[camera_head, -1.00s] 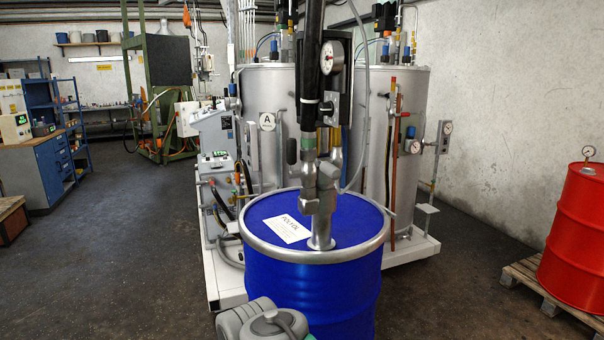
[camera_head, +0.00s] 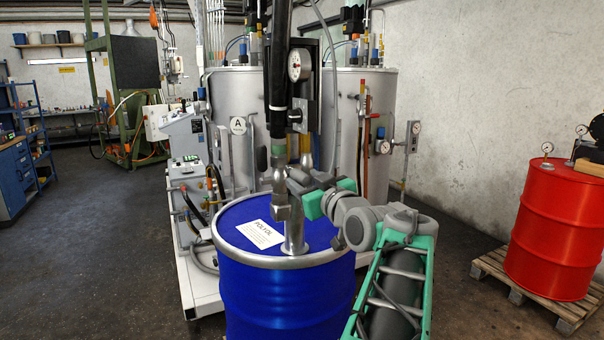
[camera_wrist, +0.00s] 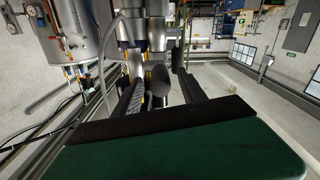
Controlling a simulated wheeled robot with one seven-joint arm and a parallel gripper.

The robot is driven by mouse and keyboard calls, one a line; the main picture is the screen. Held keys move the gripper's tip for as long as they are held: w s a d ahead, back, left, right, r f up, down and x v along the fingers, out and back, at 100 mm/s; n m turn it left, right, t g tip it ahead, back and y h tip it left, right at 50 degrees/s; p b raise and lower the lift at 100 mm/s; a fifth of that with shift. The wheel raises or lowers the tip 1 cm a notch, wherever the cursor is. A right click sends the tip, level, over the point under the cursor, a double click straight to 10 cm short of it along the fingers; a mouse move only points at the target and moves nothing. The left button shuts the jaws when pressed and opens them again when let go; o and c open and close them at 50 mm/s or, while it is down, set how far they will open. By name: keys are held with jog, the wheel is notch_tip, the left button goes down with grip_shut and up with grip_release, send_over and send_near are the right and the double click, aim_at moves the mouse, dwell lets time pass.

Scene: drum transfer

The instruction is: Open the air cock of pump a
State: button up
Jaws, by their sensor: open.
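Pump a, a black cylinder (camera_head: 278,62) over a grey metal tube (camera_head: 280,192), stands on the blue drum (camera_head: 283,300) labelled POLYOL. A black panel with a round gauge (camera_head: 300,65) is just behind it. I cannot single out the air cock for certain; brass-coloured parts (camera_head: 306,146) show low behind the pump. My gripper (camera_head: 293,178) is level with the lower pump, to its right, its fingertips partly lost among the metal parts. In the wrist view its dark fingers (camera_wrist: 158,98) are apart, with grey pump parts beyond and between them. I cannot tell whether they touch anything.
Tall grey tanks (camera_head: 345,120) with pipes and gauges stand behind the blue drum. A grey control unit (camera_head: 188,165) is to the left. A red drum (camera_head: 553,240) stands on a wooden pallet (camera_head: 490,268) at the right. Open floor lies at the left.

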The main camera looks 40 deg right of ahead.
jog(key=shift+x, duration=1.15)
grip_shut()
dwell(0.5)
